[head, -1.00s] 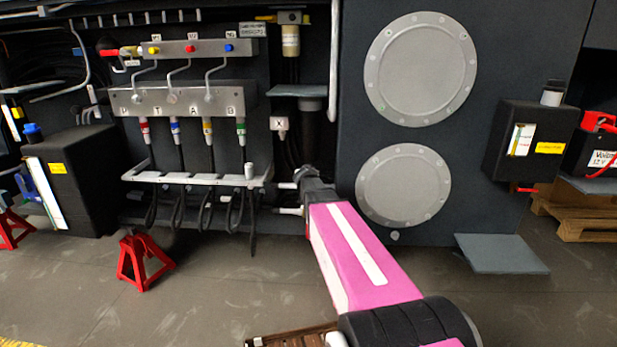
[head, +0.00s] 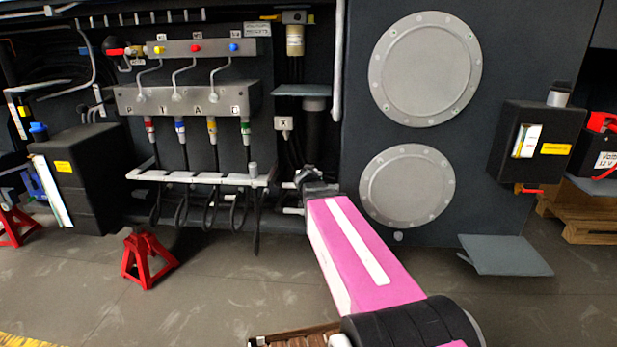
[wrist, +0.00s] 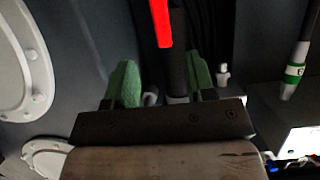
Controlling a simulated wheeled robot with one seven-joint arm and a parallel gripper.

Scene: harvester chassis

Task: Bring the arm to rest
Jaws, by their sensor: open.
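My pink arm (head: 365,255) reaches forward over the floor toward the dark chassis wall. Its dark wrist end (head: 318,187) is beside the right end of the white hose rack; the fingers are hidden there. In the wrist view my gripper (wrist: 162,75) has its two green fingers apart. I see nothing held between them. A red bar (wrist: 161,22) and a dark upright tube show between and beyond the fingers; I cannot tell how far off they are.
A white rack (head: 200,178) with several hoses is left of the wrist. Two round covers (head: 407,186) are to the right. A grey step plate (head: 505,255) juts out low right. A red jack stand (head: 147,260) is on the floor. A green-banded coupling (wrist: 295,70) shows in the wrist view.

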